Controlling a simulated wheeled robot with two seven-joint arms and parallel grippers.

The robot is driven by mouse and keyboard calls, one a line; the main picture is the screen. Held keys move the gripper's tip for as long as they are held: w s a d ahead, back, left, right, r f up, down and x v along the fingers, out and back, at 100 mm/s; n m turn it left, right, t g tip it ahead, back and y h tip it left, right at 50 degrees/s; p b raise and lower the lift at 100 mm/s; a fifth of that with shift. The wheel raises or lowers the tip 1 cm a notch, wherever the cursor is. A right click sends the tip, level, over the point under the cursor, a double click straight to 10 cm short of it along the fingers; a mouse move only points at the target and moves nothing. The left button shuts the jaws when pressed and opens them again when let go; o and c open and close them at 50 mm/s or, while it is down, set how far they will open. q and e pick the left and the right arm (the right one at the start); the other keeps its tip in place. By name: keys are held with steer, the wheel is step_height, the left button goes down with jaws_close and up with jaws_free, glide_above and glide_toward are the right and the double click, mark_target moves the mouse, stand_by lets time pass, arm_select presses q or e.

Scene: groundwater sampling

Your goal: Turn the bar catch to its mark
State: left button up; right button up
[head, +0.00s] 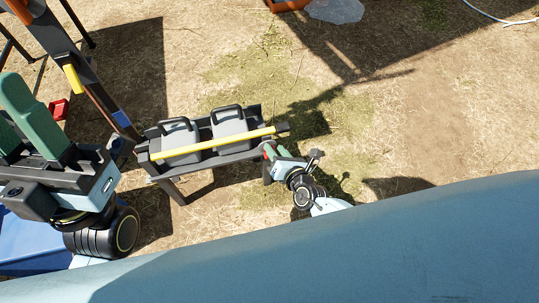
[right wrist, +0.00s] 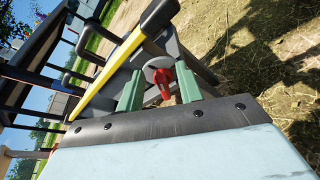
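The red bar catch (right wrist: 162,82) sits on a pale round plate at the end of the dark rack (right wrist: 178,48). In the right wrist view it shows between the two green fingers of my right gripper (right wrist: 158,90), with gaps at both sides. In the head view my right gripper (head: 273,151) is at the rack's right end, and a bit of red shows there. A yellow bar (head: 215,143) with a dark end lies across the front of two grey containers. I cannot make out the catch's mark. My left gripper (head: 22,120) is open and empty, left of the rack.
Two grey handled containers (head: 181,138) (head: 230,122) stand in the rack. A dark post (head: 90,75) with a yellow piece rises at the left, near a red object (head: 58,110). Dry grassy ground right of the rack is mostly clear.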

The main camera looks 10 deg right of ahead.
jaws_close()
steer(key=shift+a+r+n+h+p, duration=0.15)
steer(key=shift+a+n+h+p, duration=0.35)
steer(key=shift+n+p, duration=0.6)
steer(key=shift+a+r+n+h+p, duration=0.1)
steer(key=shift+a+n+h+p, duration=0.2)
steer(key=shift+n+h+p, duration=0.55)
steer(key=shift+p, duration=0.3)
steer(key=shift+a+n, duration=0.15)
steer(key=shift+n, duration=0.3)
jaws_free()
